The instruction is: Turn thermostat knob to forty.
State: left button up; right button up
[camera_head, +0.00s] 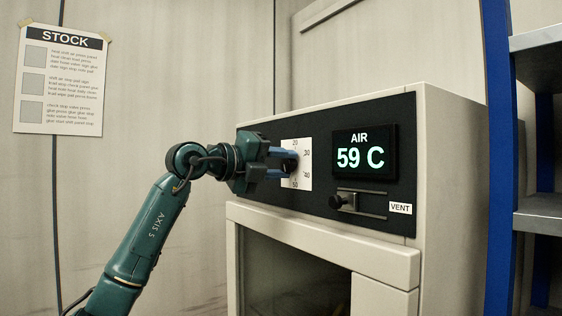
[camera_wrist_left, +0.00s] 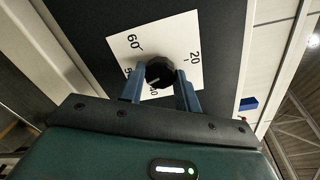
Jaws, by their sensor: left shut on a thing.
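The black thermostat knob (camera_head: 291,164) sits on a white dial plate (camera_head: 301,177) on the dark front panel. My left gripper (camera_head: 284,160), with blue fingers, is shut on the knob. In the left wrist view a finger stands on each side of the knob (camera_wrist_left: 160,72). My right gripper is not in view.
A display (camera_head: 363,153) right of the dial reads AIR 59 C. Below it is a vent slider (camera_head: 345,202) with a dark knob, at the left of its track. Grey shelves (camera_head: 540,215) on a blue post stand at the right. A stock sheet (camera_head: 61,80) hangs on the left wall.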

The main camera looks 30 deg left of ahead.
pick_arm(q)
jog(key=n+p, duration=0.1)
jog(key=n, duration=0.6)
jog(key=shift+n, duration=0.3)
jog(key=shift+n+p, duration=0.3)
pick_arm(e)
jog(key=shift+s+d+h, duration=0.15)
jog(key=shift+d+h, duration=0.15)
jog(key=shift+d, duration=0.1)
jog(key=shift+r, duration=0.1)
pick_arm(q)
jog(key=o, duration=1)
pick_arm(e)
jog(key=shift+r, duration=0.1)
